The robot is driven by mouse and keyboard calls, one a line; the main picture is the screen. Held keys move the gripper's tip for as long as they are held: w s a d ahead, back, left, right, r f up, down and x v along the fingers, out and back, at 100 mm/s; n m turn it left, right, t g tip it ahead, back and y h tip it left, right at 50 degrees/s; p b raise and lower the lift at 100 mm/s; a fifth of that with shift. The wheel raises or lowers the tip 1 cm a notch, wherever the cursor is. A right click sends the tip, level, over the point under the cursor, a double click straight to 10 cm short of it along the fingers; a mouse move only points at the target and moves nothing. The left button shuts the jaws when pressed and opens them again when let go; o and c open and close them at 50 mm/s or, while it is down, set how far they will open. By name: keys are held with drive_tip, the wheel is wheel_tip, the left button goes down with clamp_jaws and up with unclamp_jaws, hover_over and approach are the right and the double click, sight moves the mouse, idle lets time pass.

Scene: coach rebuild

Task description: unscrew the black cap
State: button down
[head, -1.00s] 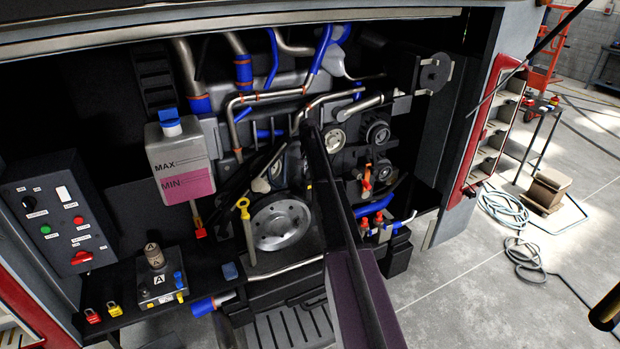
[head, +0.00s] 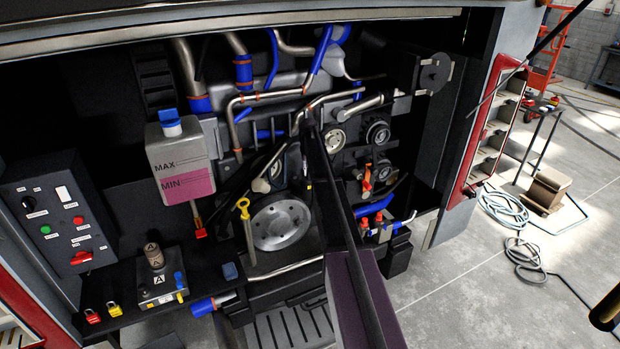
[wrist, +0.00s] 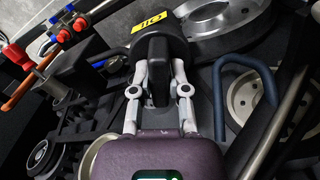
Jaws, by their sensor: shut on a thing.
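The black cap (wrist: 178,46) is in the upper middle of the wrist view. It has a raised grip bar and a yellow label reading OIL, which appears upside down. My gripper (wrist: 160,72) is shut on the grip bar, with one pale finger on each side. The cap looks seated at its place in the engine bay; its threads are not visible. In the head view my dark arm reaches into the bay, and I cannot make out the cap or the fingertips there.
A large grey pulley (head: 281,222), a yellow-handled dipstick (head: 244,210) and a white and pink coolant tank (head: 180,163) stand left of my arm. Red and blue valve fittings (head: 378,220) are to its right. In the wrist view a blue hose (wrist: 220,75) runs close right of the fingers.

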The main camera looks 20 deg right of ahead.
drive_tip(key=shift+n, duration=2.2)
drive_tip(key=shift+r+n, duration=0.1)
drive_tip(key=shift+n, duration=1.5)
drive_tip(key=c, duration=0.5)
unclamp_jaws()
drive_tip(key=shift+c, duration=0.2)
drive_tip(key=o, duration=0.4)
